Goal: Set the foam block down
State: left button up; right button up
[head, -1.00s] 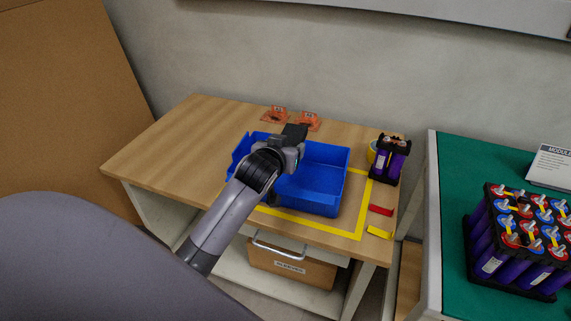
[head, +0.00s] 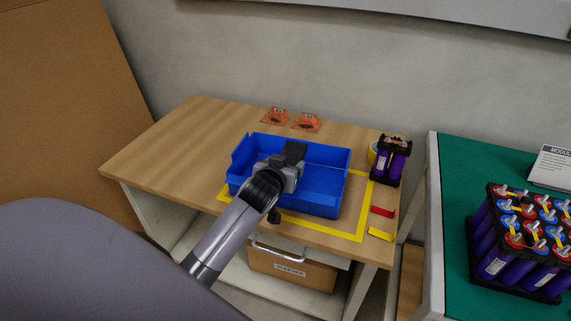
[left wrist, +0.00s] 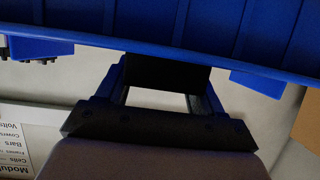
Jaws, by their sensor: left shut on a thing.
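My left gripper (head: 288,162) reaches over the blue bin (head: 325,206) on the wooden table and is shut. A black block (head: 295,151), which I take to be the foam block, is at its tip, above or inside the bin. In the left wrist view the black block (left wrist: 168,73) sits between the two fingers of the gripper (left wrist: 166,80), with the blue bin (left wrist: 215,30) behind it. I cannot tell whether the block touches the bin floor. My right gripper is not in view.
Yellow tape (head: 357,215) frames the bin area. Two orange parts (head: 307,122) lie behind the bin. A small purple cell pack (head: 389,160) stands right of it, near red (head: 382,212) and yellow strips (head: 381,234). A green bench (head: 460,180) holds a larger cell module (head: 525,240). The table's left side is clear.

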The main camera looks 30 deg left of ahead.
pick_arm(q)
jog(key=o, duration=1)
jog(key=shift+f, duration=0.1)
jog(key=shift+r+p, duration=0.3)
jog(key=shift+r, duration=0.25)
jog(key=p+v, duration=0.1)
jog(key=v, duration=1.1)
jog(key=s+d+f+m+g+h, duration=0.1)
jog(key=s+d+f+m+h, duration=0.2)
jog(key=s+d+f, duration=0.2)
jog(key=s+d+f+m+g+h, duration=0.1)
jog(key=s+d+f+m+h, duration=0.1)
jog(key=s+d+f, duration=0.4)
jog(key=s+f+h, duration=0.1)
jog(key=s+f, duration=0.3)
jog(key=f, duration=0.4)
jog(key=shift+s+m+g, duration=0.3)
jog(key=shift+m, duration=0.1)
